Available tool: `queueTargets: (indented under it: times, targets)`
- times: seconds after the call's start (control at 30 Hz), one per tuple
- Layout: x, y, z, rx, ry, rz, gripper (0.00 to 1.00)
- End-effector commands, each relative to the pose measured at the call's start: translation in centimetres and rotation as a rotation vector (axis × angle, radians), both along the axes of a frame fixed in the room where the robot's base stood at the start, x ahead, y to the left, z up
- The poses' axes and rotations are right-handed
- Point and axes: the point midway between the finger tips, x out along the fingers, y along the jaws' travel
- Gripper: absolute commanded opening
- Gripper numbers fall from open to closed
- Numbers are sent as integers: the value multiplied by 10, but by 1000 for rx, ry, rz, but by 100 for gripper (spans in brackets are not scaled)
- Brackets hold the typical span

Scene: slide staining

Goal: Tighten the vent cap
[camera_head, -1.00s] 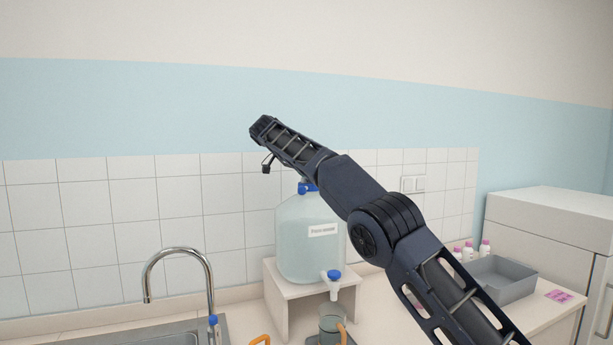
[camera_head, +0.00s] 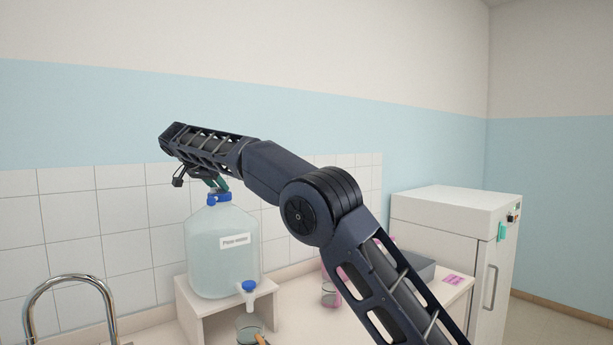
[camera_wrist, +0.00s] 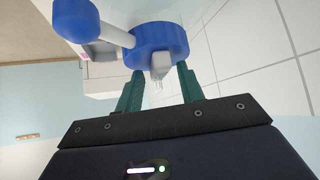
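The clear carboy (camera_head: 222,262) of bluish liquid stands on a white stand, with a blue cap (camera_head: 220,198) on its neck. In the wrist view the cap (camera_wrist: 157,40) is large, with a small pale fitting (camera_wrist: 160,64) at its near side. A blue rounded knob (camera_wrist: 75,18) on a white stem sits beside it; I cannot tell for certain which blue part is the vent cap. My gripper (camera_head: 217,185) is just above the neck, tilted. Its green fingers (camera_wrist: 160,80) are apart, either side of the pale fitting, tips close to the cap. Contact cannot be told.
The white stand (camera_head: 205,310) carries the carboy, whose blue-handled tap (camera_head: 248,290) hangs over a glass beaker (camera_head: 249,328). A chrome faucet (camera_head: 72,283) is at left. A grey tray (camera_head: 415,265) and white cabinet (camera_head: 455,235) are at right. Tiled wall stands behind.

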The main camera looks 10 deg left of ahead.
Motion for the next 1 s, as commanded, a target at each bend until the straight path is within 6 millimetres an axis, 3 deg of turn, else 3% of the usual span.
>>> queueTargets:
  times: [1.0]
  targets:
    - [2,-11,1,2,0,833,38]
